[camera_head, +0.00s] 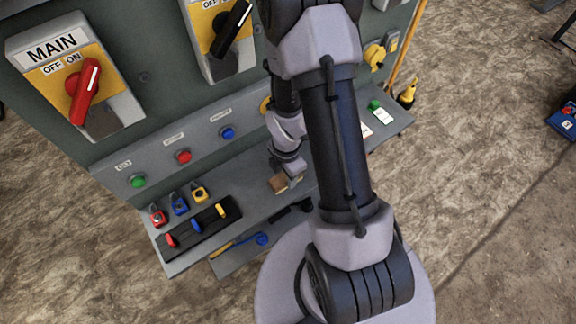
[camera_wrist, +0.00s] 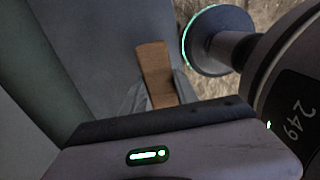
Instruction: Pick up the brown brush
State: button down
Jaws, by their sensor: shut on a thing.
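The brown brush shows as a brown wooden block (camera_head: 278,184) over the grey shelf in the head view, at the end of my arm. In the wrist view the brush (camera_wrist: 155,72) rises between the two fingers of my gripper (camera_wrist: 160,92). The fingers are shut on it, one on each side. In the head view my gripper (camera_head: 287,180) is small and partly hidden by my own arm. I cannot tell whether the brush touches the shelf.
The grey shelf (camera_head: 250,207) carries red, blue and yellow padlocks (camera_head: 179,205) and a black holder (camera_head: 203,230) at left. A panel with a red MAIN switch (camera_head: 83,92) stands behind. A blue-headed, yellow-handled tool (camera_head: 240,243) lies at the front edge.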

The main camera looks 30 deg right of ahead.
jog(key=s+a+r+p, duration=0.1)
jog(key=s+a+p, duration=0.6)
jog(key=s+p, duration=0.2)
jog(key=shift+s+a, duration=0.4)
jog(key=shift+s, duration=0.05)
